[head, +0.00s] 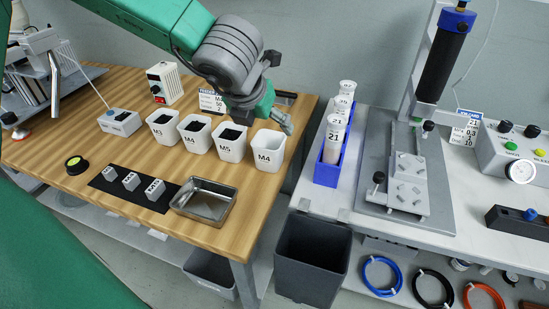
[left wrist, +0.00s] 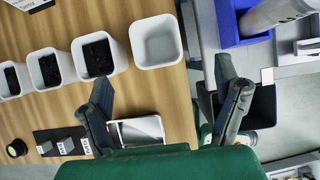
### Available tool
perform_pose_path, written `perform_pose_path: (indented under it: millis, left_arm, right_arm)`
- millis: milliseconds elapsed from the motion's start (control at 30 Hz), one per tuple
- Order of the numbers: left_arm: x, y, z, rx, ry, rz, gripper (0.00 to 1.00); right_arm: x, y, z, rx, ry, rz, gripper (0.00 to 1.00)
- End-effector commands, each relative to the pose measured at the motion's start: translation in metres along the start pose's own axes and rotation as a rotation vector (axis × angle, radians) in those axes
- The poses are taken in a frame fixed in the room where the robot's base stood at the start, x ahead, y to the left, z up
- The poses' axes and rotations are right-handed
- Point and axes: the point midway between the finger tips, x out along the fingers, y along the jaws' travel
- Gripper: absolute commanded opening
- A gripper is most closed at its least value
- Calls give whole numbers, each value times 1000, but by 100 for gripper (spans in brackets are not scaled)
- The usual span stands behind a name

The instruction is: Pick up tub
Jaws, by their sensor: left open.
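Several white tubs stand in a row on the wooden table. The rightmost tub (head: 264,154), labelled M4, looks empty in the left wrist view (left wrist: 157,42). To its left is the tub labelled M5 (head: 231,147), with dark contents. Further left are another M4 tub (head: 195,139) and the M3 tub (head: 162,133), both with dark contents. My left gripper (head: 284,122) is open above and behind the rightmost tub. In the left wrist view, the open fingers (left wrist: 163,70) are spread with nothing between them. My right gripper is not in view.
A metal tray (head: 177,207) and a black mat (head: 107,184) with small blocks lie in front of the tubs. A blue rack (head: 326,172) holding tall white containers stands on the right bench. A grey bin (head: 310,265) sits below, between the benches.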

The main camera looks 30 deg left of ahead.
Motion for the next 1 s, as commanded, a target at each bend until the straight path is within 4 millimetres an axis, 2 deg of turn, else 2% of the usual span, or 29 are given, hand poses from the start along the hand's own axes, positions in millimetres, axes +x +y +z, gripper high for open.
perform_pose_path:
  millis: [100,300,633,900,1000]
  left_arm:
    - [27,3,-2,-4,5,1,84]
    - [64,3,-1,-4,5,0,84]
    - [84,-3,-1,0,1,3,84]
    - [126,-2,-1,-2,3,0,84]
    - [131,-1,0,-2,1,-2,84]
  right_arm:
    - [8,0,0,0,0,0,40]
    - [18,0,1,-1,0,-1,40]
    - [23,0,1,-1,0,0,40]
    - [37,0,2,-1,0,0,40]
    - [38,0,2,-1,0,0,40]
